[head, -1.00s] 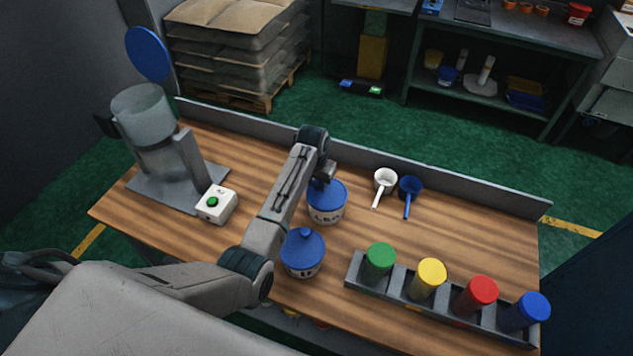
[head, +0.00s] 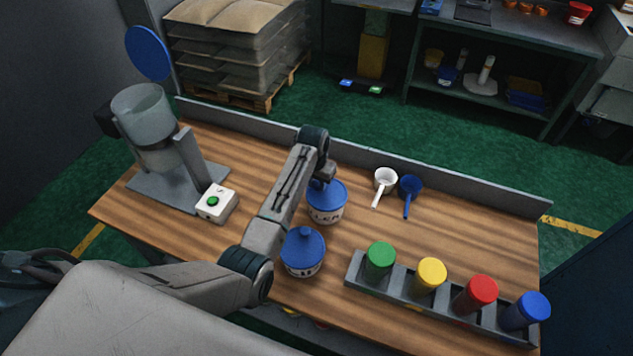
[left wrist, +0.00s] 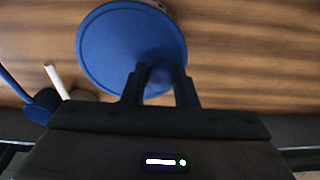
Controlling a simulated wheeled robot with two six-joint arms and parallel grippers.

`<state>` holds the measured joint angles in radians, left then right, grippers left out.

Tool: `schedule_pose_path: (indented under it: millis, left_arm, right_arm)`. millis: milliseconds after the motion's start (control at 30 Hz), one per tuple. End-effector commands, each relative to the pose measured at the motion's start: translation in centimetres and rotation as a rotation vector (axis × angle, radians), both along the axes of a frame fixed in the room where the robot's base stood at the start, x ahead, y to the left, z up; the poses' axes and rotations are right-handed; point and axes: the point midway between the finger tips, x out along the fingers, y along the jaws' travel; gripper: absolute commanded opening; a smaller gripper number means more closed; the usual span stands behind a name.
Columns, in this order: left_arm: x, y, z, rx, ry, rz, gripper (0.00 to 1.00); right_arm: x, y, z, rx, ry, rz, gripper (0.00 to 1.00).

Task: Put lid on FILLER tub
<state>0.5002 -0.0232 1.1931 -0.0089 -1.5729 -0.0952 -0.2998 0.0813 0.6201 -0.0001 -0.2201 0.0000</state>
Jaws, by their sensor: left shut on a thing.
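The FILLER tub (head: 325,216) is white with dark lettering, partly hidden, and stands on the table toward its back. A blue lid (head: 330,196) sits over its top and looks about level. The lid fills the upper middle of the left wrist view (left wrist: 115,45). My left gripper (head: 321,183) is above the tub, its two fingers (left wrist: 160,82) shut on the lid's knob. Whether the lid is fully seated cannot be told. A second white tub (head: 303,268) with a blue lid (head: 303,244) stands in front. My right gripper is not in view.
A white scoop (head: 385,180) and a blue scoop (head: 410,188) lie right of the tub. A grey rack (head: 355,271) with green, yellow, red and blue-capped containers is at front right. A machine (head: 155,135) and a white button box (head: 216,203) stand left.

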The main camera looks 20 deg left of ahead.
Motion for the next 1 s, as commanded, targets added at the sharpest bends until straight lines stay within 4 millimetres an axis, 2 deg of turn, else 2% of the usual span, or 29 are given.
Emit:
schedule_pose_path:
  millis: [433,467,567,600,800,900,1000]
  left_arm:
    - [0.01,0.01,-0.05,0.000,0.000,0.000,0.05]
    - [0.01,0.01,-0.05,0.000,0.000,0.000,0.28]
    - [0.01,0.01,-0.05,0.000,0.000,0.000,0.47]
    - [0.01,0.01,-0.05,0.000,0.000,0.000,0.51]
    - [0.00,0.01,-0.05,0.000,0.000,0.000,0.53]
    - [0.00,0.02,-0.05,0.000,0.000,0.000,0.73]
    - [0.01,0.02,-0.05,0.000,0.000,0.000,0.73]
  right_arm:
    - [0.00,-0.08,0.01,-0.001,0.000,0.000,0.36]
    - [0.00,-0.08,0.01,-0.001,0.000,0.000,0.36]
    - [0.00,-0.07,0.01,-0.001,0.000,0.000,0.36]
    - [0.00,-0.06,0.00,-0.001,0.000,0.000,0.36]
    - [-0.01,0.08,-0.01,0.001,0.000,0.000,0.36]
    - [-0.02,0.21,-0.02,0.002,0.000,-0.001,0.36]
    - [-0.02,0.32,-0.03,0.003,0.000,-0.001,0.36]
